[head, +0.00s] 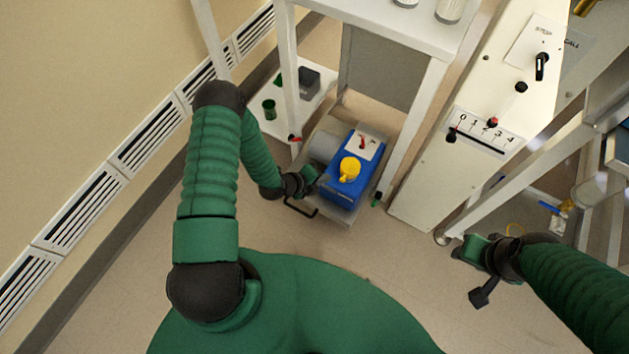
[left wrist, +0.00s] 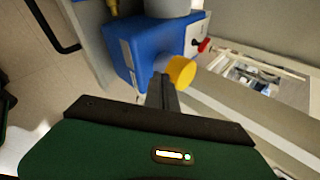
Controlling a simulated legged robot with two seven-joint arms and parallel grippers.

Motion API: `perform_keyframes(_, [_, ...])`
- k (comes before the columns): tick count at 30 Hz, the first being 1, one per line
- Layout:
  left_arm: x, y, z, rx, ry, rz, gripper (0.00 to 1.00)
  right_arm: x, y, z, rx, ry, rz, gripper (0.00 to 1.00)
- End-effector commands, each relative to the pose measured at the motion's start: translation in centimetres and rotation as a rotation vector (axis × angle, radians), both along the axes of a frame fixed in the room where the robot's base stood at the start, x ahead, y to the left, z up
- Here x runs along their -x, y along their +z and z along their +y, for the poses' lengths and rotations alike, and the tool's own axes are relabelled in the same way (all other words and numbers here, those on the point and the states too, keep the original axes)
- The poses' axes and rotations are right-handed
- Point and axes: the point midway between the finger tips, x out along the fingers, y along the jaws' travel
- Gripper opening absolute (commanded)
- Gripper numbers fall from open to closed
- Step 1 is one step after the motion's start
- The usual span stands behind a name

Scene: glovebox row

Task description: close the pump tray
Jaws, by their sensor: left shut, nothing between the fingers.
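The pump tray (head: 338,216) is a grey slab sticking out between the white legs of a bench, with a black bar handle (head: 300,208) on its front. It carries a blue pump (head: 343,190) with a yellow knob, a red-marked white panel and a grey cylinder. My left gripper (head: 317,180) is shut and empty, beside the pump and above the tray, apart from the handle. In the left wrist view its fingers (left wrist: 163,88) overlap the pump near the yellow knob (left wrist: 181,71); whether they touch is unclear. The handle shows there too (left wrist: 58,32). My right gripper (head: 468,276) is open and empty.
A white control panel (head: 480,120) with a 0–4 slider stands right of the tray. A low white shelf (head: 285,118) with a green cup and a grey box is behind left. A vented wall runs along the left. The floor in front is clear.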

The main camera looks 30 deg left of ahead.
Motion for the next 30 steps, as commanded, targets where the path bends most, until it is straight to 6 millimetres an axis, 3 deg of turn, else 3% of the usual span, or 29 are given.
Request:
perform_keyframes(1, [-0.7, -1.2, -0.3, 0.002, 0.001, 0.000, 0.00, 0.0, -0.8, 0.0, 0.000, -0.001, 0.000, 0.41])
perform_keyframes(7, [-3.5, -0.9, -1.4, 0.003, 0.000, -0.001, 0.00, 0.0, -1.5, 0.0, 0.000, -0.001, 0.000, 0.41])
perform_keyframes(23, [-4.5, -0.7, -1.8, 0.002, -0.001, 0.000, 0.00, 0.0, -1.7, 0.0, 0.000, -0.001, 0.000, 0.41])
perform_keyframes(30, [-7.8, -1.0, -1.9, -0.001, -0.004, -0.006, 0.00, 0.0, -3.2, 0.0, 0.000, -0.001, 0.000, 0.41])
